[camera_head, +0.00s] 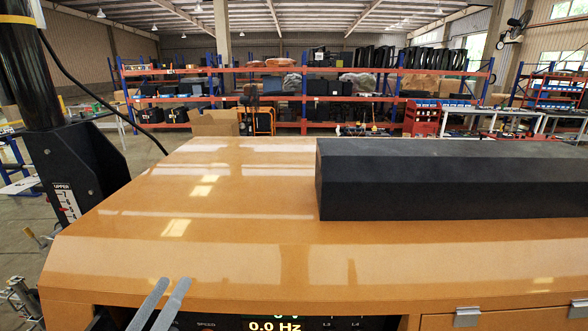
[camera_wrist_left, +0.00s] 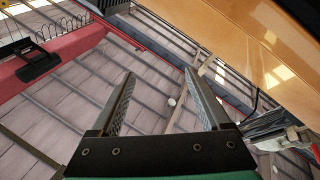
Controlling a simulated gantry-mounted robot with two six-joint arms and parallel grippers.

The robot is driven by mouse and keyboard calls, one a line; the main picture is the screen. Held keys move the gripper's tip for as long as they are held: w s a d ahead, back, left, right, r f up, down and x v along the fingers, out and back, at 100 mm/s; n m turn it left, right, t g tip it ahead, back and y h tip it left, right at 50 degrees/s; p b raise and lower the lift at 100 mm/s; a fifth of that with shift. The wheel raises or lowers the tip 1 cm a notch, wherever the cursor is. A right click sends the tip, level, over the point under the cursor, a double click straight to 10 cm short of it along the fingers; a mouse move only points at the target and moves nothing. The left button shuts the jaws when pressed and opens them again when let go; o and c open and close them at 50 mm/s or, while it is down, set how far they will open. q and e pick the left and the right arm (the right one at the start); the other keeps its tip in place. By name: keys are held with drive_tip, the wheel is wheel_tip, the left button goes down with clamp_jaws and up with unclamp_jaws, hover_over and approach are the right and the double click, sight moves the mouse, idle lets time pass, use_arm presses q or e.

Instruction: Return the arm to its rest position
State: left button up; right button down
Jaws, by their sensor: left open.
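The light tower's orange hood (camera_head: 230,225) fills the lower part of the head view. Its control panel with the "0.0 Hz" display (camera_head: 275,326) shows at the bottom edge. My left gripper (camera_head: 174,284) is at the bottom left of that view, in front of the panel, its two grey fingers apart. In the left wrist view the same gripper (camera_wrist_left: 160,74) is open with nothing between its fingers. My right gripper is in neither view.
A black mast (camera_head: 28,75) on a bracket with an "UPPER" label (camera_head: 66,200) stands at the left. A long dark box (camera_head: 450,180) lies on the hood. A red beam (camera_wrist_left: 60,45) crosses the wrist view's upper left. Shelves (camera_head: 300,95) stand far behind.

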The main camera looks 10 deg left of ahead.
use_arm(q)
drive_tip(key=s+d+r+m+t+h, duration=0.1)
drive_tip(key=s+d+r+m+t, duration=0.2)
drive_tip(key=r, duration=0.6)
drive_tip(key=s+d+r+m+t+h, duration=0.1)
drive_tip(key=s+d+r+m, duration=0.3)
drive_tip(key=r, duration=0.6)
drive_tip(key=s+d+r+t+h, duration=0.15)
drive_tip(key=s+r, duration=0.25)
drive_tip(key=r, duration=0.5)
wheel_tip(320, 180, up, 27)
drive_tip(key=a+n+y+p, duration=0.1)
drive_tip(key=y+p, duration=0.4)
drive_tip(key=p, duration=2.2)
drive_tip(key=shift+s+a+n, duration=0.25)
drive_tip(key=shift+a+n, duration=0.15)
drive_tip(key=shift+a, duration=0.3)
drive_tip(key=shift+t, duration=0.25)
drive_tip(key=shift+s+a, duration=0.1)
